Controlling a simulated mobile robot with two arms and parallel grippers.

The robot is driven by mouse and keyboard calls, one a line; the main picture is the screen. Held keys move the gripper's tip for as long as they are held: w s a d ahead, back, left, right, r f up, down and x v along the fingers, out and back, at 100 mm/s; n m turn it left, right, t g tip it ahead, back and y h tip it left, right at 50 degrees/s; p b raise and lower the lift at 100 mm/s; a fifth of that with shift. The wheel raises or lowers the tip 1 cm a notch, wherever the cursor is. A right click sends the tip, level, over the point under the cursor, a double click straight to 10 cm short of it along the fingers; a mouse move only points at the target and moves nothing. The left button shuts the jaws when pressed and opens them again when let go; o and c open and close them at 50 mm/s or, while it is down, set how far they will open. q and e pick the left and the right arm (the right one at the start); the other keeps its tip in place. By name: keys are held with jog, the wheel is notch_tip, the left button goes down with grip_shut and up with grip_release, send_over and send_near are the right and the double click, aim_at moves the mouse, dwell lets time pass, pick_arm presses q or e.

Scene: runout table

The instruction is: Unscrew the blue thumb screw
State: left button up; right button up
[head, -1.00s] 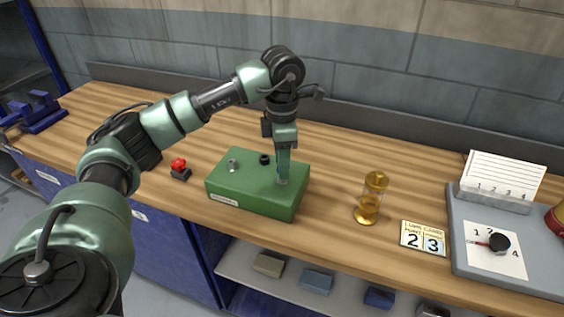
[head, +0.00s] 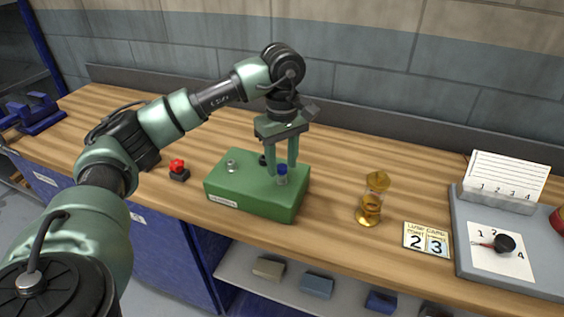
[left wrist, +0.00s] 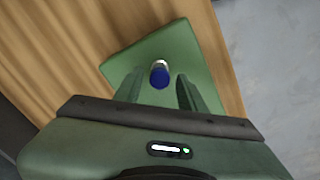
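The blue thumb screw (head: 282,168) stands upright on a metal stud at the right part of the green block (head: 237,187). My left gripper (head: 281,177) points down over the block. Its two fingers are apart, with the screw showing between them. In the left wrist view, the blue screw head (left wrist: 159,77) lies between the open fingers (left wrist: 160,82), with a gap on both sides. A bare metal stud (head: 232,166) and a black knob (head: 262,160), partly behind a finger, are also on the block. My right gripper is out of view.
A red button (head: 177,166) sits left of the block. An hourglass (head: 372,204), a number card (head: 427,240) and a grey tray (head: 468,265) with a dial and chart stand to the right. A blue vise (head: 40,112) is far left. Wood between block and hourglass is clear.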

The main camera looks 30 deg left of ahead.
pick_arm(q)
jog(key=m, duration=0.7)
jog(key=shift+b, duration=0.35)
jog(key=shift+c, duration=0.3)
grip_shut()
jog(key=n, duration=0.4)
jog(key=shift+n+p, duration=0.4)
jog(key=shift+n, duration=0.7)
jog(key=n, duration=0.2)
jog(key=shift+n, duration=0.3)
